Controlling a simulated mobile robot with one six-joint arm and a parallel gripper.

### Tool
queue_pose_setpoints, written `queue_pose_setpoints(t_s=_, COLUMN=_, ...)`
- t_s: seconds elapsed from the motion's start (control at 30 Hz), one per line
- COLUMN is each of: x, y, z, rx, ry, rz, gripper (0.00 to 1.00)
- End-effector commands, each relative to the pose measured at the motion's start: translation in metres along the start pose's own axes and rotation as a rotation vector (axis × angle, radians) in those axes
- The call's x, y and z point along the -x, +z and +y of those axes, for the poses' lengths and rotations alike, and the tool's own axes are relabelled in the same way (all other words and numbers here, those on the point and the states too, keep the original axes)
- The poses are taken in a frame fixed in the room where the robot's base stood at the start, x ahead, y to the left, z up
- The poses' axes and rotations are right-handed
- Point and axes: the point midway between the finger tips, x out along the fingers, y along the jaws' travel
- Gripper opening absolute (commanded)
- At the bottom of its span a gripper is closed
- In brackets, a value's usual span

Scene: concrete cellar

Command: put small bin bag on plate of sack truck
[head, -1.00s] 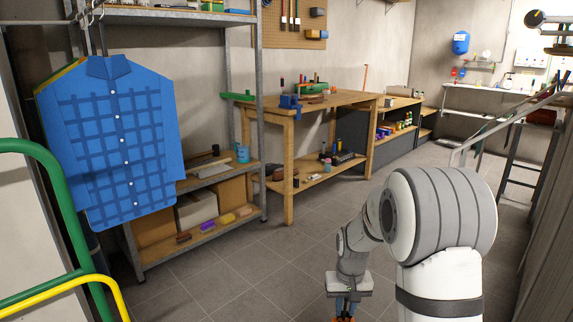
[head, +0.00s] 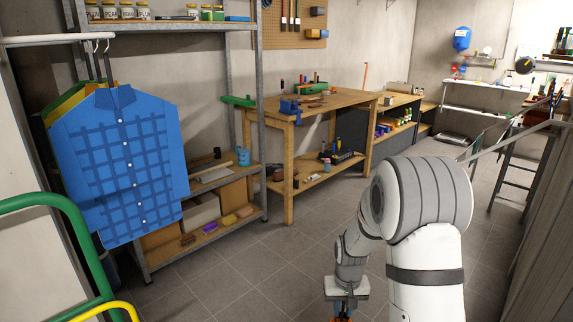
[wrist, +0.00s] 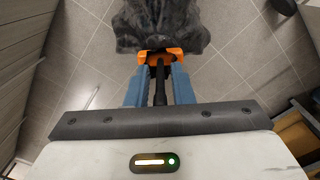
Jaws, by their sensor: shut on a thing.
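A dark, crumpled small bin bag (wrist: 165,20) shows at the top of the wrist view. My gripper (wrist: 161,58) is shut on it, with its orange fingertips at the bag's near edge. The bag hangs over grey floor tiles, and its far end is cut off. In the head view my gripper (head: 343,312) shows only partly at the bottom edge, and the bag is out of that picture. A green tubular frame (head: 72,225) with a yellow bar (head: 108,310) stands at the lower left; it may be the sack truck. No plate shows.
A blue checked shirt (head: 130,165) hangs from a rail at the left. Behind it stands a metal shelf (head: 258,150); a wooden workbench (head: 340,102) is further back. A stepladder (head: 515,175) stands at the right. The tiled floor (head: 270,265) between is clear.

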Motion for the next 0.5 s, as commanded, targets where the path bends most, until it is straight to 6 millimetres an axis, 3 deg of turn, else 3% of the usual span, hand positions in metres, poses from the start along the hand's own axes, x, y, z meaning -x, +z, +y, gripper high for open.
queue_pose_setpoints(t_s=0.03, x=0.017, y=0.000, z=0.000, rx=0.000, ry=0.000, rz=0.003, gripper=0.00)
queue_pose_setpoints(t_s=0.5, x=0.057, y=0.010, z=0.000, rx=0.000, ry=0.000, rz=0.003, gripper=0.00)
